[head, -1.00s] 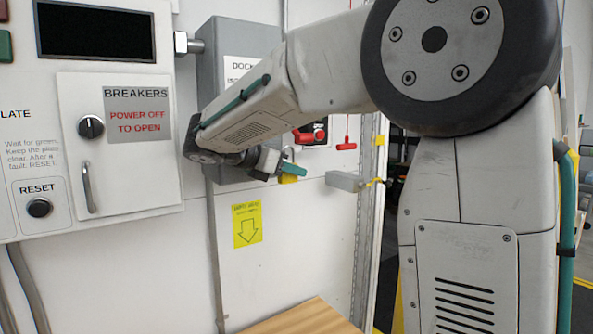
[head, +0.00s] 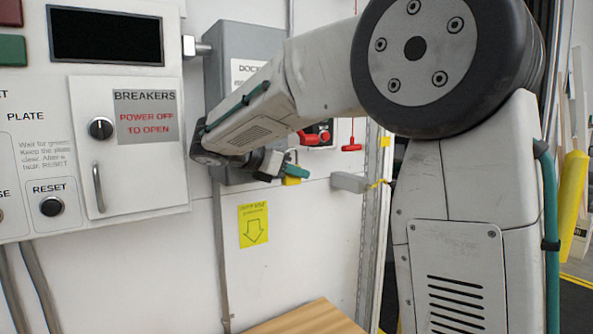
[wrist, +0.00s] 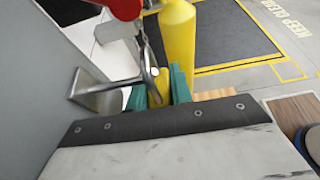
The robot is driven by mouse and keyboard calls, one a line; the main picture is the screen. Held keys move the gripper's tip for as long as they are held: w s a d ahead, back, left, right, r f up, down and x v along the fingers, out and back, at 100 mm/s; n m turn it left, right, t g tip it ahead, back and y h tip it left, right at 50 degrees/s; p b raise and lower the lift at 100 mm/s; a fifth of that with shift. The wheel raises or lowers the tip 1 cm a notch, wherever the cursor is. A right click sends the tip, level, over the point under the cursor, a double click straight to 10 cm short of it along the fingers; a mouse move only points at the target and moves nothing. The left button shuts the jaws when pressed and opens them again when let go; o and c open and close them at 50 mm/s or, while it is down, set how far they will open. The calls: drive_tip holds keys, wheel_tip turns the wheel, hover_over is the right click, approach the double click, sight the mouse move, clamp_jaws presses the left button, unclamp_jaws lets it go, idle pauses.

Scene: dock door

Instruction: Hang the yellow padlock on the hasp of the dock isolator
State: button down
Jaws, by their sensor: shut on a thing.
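My gripper (head: 291,170) has teal fingers and is shut on the yellow padlock (head: 292,181), in front of the dock isolator (head: 228,40), a grey wall box partly hidden by my arm. In the wrist view the padlock (wrist: 157,90) sits between the teal fingers (wrist: 158,92), its grey shackle (wrist: 146,48) rising above them. The metal hasp (wrist: 95,88) sticks out from the grey box face (wrist: 35,85) at left, close beside the padlock. I cannot tell whether the shackle passes through it. The isolator's red handle (wrist: 122,8) is just above the shackle.
A breaker cabinet (head: 130,180) stands left of the isolator. A red pull handle (head: 351,147) hangs to the right, above a grey block (head: 348,182) on the wall. A wooden top (head: 305,318) is below. A yellow post (wrist: 178,40) stands on the floor beyond.

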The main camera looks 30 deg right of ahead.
drive_tip(key=shift+w+f, duration=0.1)
drive_tip(key=shift+w, duration=0.2)
drive_tip(key=c, duration=1.2)
unclamp_jaws()
drive_tip(key=shift+o, duration=0.2)
drive_tip(key=shift+a, duration=0.1)
drive_tip(key=v, duration=0.8)
drive_tip(key=shift+s, duration=0.2)
